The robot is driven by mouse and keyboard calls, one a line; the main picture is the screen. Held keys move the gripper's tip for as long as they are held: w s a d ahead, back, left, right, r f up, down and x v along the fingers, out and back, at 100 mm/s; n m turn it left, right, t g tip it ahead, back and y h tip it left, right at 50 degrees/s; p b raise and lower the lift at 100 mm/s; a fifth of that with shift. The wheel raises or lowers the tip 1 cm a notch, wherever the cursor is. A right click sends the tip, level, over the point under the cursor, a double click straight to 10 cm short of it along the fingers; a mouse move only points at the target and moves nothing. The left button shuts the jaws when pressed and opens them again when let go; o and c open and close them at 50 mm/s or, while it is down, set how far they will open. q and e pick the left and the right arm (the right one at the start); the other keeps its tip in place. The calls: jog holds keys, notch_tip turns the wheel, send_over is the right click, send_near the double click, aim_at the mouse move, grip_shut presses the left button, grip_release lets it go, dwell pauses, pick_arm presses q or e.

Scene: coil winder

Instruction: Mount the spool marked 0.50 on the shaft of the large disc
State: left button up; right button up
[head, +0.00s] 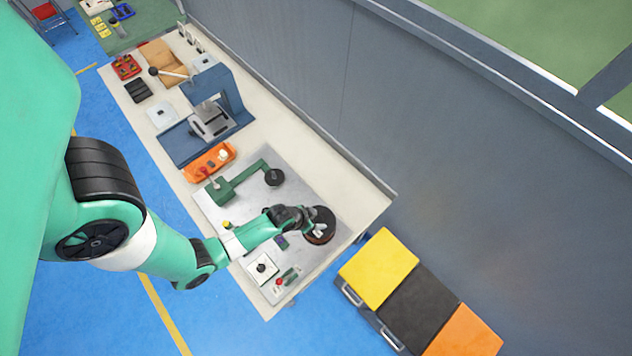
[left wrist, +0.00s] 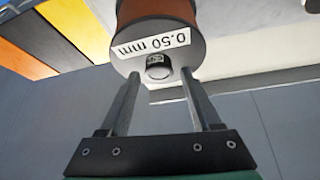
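The spool marked 0.50 (head: 318,238) is at the right end of the grey metal plate in the head view, at my left gripper (head: 308,222). In the left wrist view the spool (left wrist: 130,43) shows a grey flange with a "0.50 mm" label, a reddish-brown winding behind it and a dark round stub at its centre. My left gripper's fingertips (left wrist: 161,77) stand apart on either side of this stub, with small gaps. The spool's far side is hidden. A dark disc (head: 275,177) sits by a green arm; I cannot tell whether it is the large disc. My right gripper is not in view.
The grey plate (head: 212,212) also carries a white square (head: 261,267) with a black knob. An orange tray (head: 196,170) and a blue press (head: 222,92) stand farther back. Yellow, black and orange boxes (head: 378,267) stand beyond the bench end. A grey wall runs along the bench.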

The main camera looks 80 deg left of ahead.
pick_arm(q)
jog(key=shift+o, duration=0.5)
jog(key=shift+s+d+f, duration=0.1)
jog(key=shift+s+f, duration=0.05)
jog(key=shift+s, duration=0.1)
jog(key=p+v, duration=0.3)
jog(key=v, duration=0.8)
jog(key=shift+r, duration=0.3)
